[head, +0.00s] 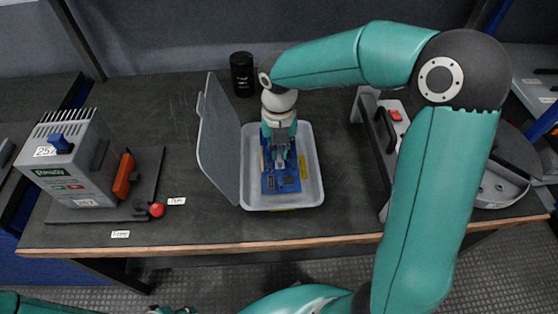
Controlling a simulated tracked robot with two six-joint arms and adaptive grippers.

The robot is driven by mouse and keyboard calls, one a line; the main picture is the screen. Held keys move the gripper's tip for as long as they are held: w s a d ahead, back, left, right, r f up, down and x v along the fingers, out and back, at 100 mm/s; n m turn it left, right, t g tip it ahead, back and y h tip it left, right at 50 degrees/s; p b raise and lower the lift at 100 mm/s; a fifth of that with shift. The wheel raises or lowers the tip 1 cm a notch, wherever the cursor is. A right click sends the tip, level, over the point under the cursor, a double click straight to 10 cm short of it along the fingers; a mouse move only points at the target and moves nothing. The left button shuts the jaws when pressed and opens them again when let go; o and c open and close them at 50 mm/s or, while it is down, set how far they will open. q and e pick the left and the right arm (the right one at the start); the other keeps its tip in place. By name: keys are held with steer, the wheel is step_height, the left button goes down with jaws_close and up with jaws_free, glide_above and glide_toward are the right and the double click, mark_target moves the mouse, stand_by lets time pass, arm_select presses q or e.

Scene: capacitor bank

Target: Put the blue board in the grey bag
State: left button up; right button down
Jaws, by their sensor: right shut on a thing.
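The blue board (283,180) is a blue circuit board with dark parts on it, inside the outline of the grey bag. The grey bag (315,165) looks like a shallow open tray with a raised lid (217,140) on its left side. My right gripper (280,158) points down over the tray and is shut on the blue board. The gripper covers the board's upper part. I cannot tell whether the board touches the tray's floor. Only a small part of my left gripper (172,310) shows at the bottom edge, and its jaws cannot be made out.
A grey device with an orange handle (124,175) and a red knob (156,210) stands at the left. A black cylinder (242,74) stands behind the tray. A grey case with a black handle (384,132) is at the right. The bench front (220,247) is clear.

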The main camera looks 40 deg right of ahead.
mark_target(279, 160)
steer(key=shift+f+b, duration=0.35)
steer(key=shift+f, duration=1.7)
steer(key=shift+f, duration=0.1)
steer(key=c, duration=1.2)
jaws_free()
steer(key=shift+c, duration=0.2)
step_height(279, 160, up, 12)
steer(key=shift+r+p, duration=0.1)
steer(key=shift+p, duration=1)
